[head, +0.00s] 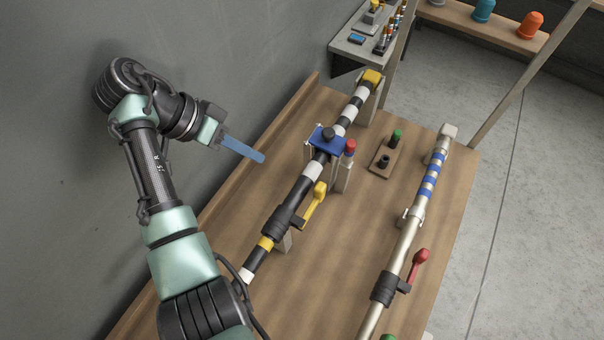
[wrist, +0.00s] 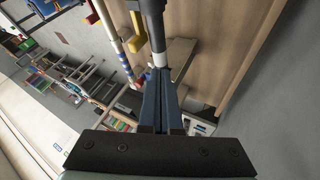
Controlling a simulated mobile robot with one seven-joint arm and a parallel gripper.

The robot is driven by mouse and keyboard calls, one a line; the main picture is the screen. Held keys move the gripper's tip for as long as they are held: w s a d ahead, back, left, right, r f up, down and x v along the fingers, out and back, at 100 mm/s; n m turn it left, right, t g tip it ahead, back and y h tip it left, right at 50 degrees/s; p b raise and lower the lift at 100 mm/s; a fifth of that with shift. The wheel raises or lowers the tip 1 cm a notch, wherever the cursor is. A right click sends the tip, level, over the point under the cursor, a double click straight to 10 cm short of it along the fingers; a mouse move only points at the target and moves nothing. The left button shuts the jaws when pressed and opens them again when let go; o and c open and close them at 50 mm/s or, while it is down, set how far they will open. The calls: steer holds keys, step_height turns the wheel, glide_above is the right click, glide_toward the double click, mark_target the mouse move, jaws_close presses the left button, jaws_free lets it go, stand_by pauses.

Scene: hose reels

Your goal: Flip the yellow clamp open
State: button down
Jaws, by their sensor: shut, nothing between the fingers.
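The yellow clamp (head: 315,204) is a lever on a black collar (head: 283,219) around the black-and-white banded pipe. It lies close along the pipe's right side, its knob end toward the blue block. The fingers (wrist: 161,82) also show in the wrist view.
A blue block (head: 325,140) with a black knob sits on the same pipe, beside a red-capped post (head: 349,148). A silver pipe (head: 405,240) with a red lever (head: 418,262) runs at the right. A wall (head: 60,150) stands left of my arm.

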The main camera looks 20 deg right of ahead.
steer(key=shift+f, duration=0.1)
steer(key=b, duration=0.4)
glide_toward(304, 187)
step_height(304, 187, down, 2)
steer(key=w+d, duration=0.1)
steer(key=w, duration=0.1)
steer(key=p+x, duration=0.1)
steer(key=x, duration=0.2)
steer(key=shift+d, duration=0.2)
steer(key=shift+s+d+r+p, duration=0.2)
steer(key=shift+s+d+p, duration=0.45)
steer(key=shift+s+p, duration=0.35)
steer(key=shift+s+d+f+p, duration=0.15)
steer(key=shift+s+d+p, duration=0.3)
steer(key=shift+s+d, duration=0.1)
steer(key=shift+d, duration=0.1)
